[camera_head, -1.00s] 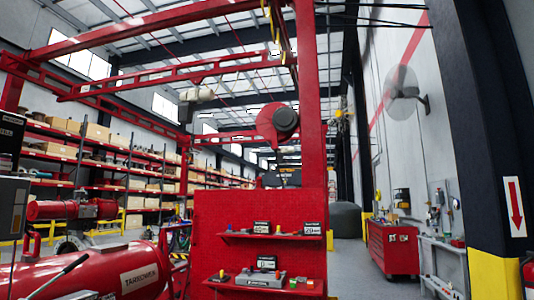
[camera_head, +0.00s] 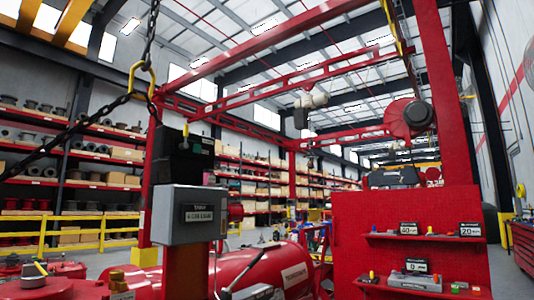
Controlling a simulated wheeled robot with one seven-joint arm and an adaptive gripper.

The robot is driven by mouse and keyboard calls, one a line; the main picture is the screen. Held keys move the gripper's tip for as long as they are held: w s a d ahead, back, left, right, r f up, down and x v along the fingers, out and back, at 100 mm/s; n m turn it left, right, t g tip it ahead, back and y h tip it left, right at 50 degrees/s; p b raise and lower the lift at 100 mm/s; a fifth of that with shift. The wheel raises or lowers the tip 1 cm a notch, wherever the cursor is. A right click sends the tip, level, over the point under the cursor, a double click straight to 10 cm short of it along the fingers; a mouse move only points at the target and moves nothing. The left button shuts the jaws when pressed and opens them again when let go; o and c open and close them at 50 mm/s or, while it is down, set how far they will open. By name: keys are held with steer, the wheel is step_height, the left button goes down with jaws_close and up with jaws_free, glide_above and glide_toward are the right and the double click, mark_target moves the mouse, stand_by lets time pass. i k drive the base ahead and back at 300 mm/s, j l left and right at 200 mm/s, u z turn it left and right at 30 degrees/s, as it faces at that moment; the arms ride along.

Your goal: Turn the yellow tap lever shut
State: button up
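I cannot make out the yellow tap lever for certain. A small yellow piece (camera_head: 185,130) stands upright on top of a black box behind a grey control box (camera_head: 188,214), left of the middle. Another small yellowish piece (camera_head: 40,268) shows on red equipment at the lower left, too small to identify. My gripper is not in the view.
A red panel (camera_head: 425,225) with small shelves of parts stands at the right. A heavy chain with a yellow hook (camera_head: 141,78) hangs at the upper left. Yellow railings (camera_head: 90,232) and stocked racks stand behind. A strip of grey floor at the far right looks clear.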

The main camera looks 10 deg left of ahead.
mark_target(184, 146)
steer(key=u, duration=1)
steer(key=i+l+u, duration=0.3)
steer(key=i+l, duration=0.15)
steer(key=i, duration=0.25)
steer(key=i+l+u, duration=0.3)
steer(key=i+l, duration=0.35)
